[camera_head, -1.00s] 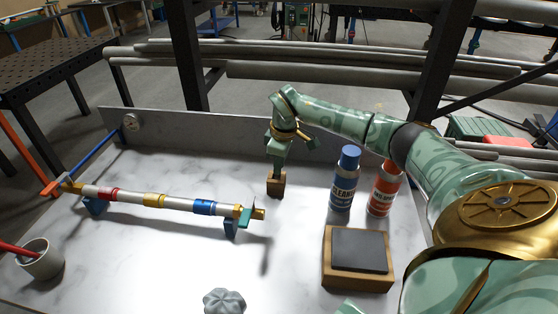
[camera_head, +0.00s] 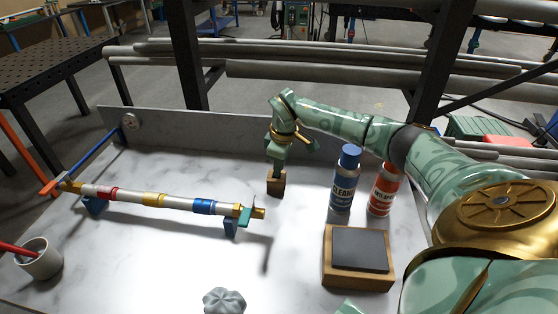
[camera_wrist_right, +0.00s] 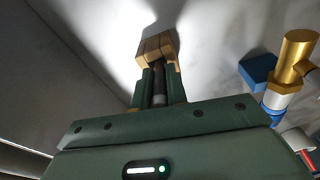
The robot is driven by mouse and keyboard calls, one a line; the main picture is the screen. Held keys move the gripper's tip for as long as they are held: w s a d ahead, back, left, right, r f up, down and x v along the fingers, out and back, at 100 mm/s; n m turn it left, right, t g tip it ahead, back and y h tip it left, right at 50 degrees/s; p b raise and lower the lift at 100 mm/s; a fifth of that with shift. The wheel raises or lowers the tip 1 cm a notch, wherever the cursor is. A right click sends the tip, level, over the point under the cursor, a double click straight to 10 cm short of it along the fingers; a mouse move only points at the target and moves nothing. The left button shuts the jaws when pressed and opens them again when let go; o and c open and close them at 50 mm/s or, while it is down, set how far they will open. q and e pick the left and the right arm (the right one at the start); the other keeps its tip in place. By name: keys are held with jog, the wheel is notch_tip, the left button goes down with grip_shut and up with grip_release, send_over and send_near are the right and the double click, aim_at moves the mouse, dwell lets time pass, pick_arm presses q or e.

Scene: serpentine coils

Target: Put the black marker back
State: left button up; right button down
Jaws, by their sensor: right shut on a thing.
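My right gripper (camera_head: 277,165) points down just above a small wooden block (camera_head: 276,185) near the back of the marble bench. In the right wrist view, the gripper (camera_wrist_right: 160,82) is shut on the black marker (camera_wrist_right: 159,90), a dark cylinder between its fingers. The wooden block (camera_wrist_right: 157,46) is right beyond the fingertips, lined up with the marker. The marker's lower end is hidden, so I cannot tell how deep it sits in the block. My left gripper is not in view.
A blue-capped bottle (camera_head: 345,180) and an orange bottle (camera_head: 383,190) stand right of the block. A dark pad on a wooden base (camera_head: 358,280) is in front. A banded rod on stands (camera_head: 160,201), a cup (camera_head: 40,260) and a grey fluted object (camera_head: 224,301) are left and front.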

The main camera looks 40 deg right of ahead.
jog(key=shift+f, duration=0.1)
jog(key=c, duration=1.3)
grip_release()
jog(key=r+p, duration=0.1)
jog(key=r, duration=0.4)
jog(key=s+r+p, duration=0.1)
jog(key=r, duration=0.4)
jog(key=s+r+p, duration=0.1)
jog(key=r, duration=0.5)
jog(key=shift+d+r, duration=0.1)
jog(key=shift+d, duration=0.1)
